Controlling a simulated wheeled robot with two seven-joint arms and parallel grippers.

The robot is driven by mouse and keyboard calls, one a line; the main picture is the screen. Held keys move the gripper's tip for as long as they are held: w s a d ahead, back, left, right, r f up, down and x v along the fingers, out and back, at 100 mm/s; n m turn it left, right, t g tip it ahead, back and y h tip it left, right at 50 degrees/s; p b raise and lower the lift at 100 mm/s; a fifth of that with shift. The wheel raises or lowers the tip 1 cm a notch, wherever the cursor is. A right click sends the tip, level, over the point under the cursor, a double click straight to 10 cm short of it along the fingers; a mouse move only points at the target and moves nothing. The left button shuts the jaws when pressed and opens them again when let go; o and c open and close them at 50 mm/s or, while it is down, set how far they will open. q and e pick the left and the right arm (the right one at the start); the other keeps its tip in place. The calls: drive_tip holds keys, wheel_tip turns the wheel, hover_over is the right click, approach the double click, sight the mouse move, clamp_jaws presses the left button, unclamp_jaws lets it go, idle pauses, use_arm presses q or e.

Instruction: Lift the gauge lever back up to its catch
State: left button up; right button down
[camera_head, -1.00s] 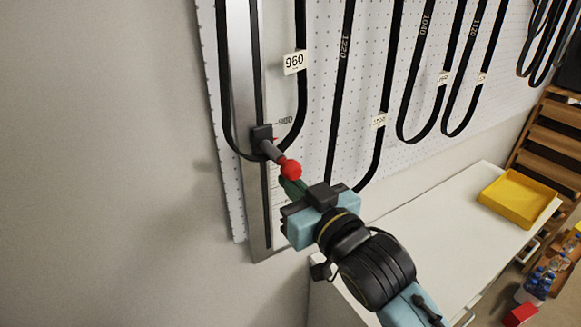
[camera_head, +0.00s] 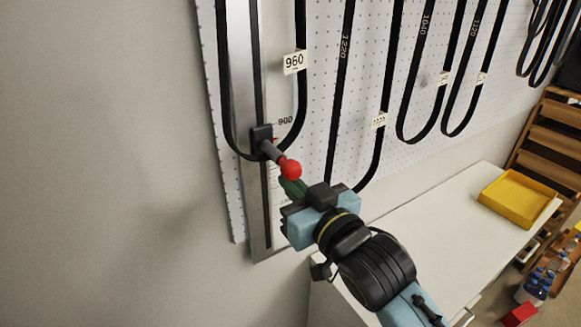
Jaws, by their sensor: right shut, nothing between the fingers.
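The gauge lever (camera_head: 271,150) is a dark grey rod with a red ball knob (camera_head: 290,169) at its end. It juts out from a black slider block (camera_head: 261,137) on the upright metal gauge rail (camera_head: 243,75), just below the printed 900 mark. My right gripper (camera_head: 290,187) is shut and empty, with its green fingertips right under the red knob. I cannot tell whether they touch it. No catch is visible. My left gripper is not in view.
Several black belts (camera_head: 402,90) hang on the white pegboard (camera_head: 420,75) to the right. A white cabinet top (camera_head: 420,225) below holds a yellow tray (camera_head: 519,196). A wooden rack (camera_head: 555,135) stands far right. The wall area at left is clear.

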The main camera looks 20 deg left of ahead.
sight(292, 162)
wheel_tip(292, 162, up, 6)
drive_tip(key=p, duration=0.6)
drive_tip(key=shift+r, duration=12.55)
drive_tip(key=f+v, duration=0.1)
drive_tip(key=v, duration=0.6)
drive_tip(key=shift+f, duration=0.35)
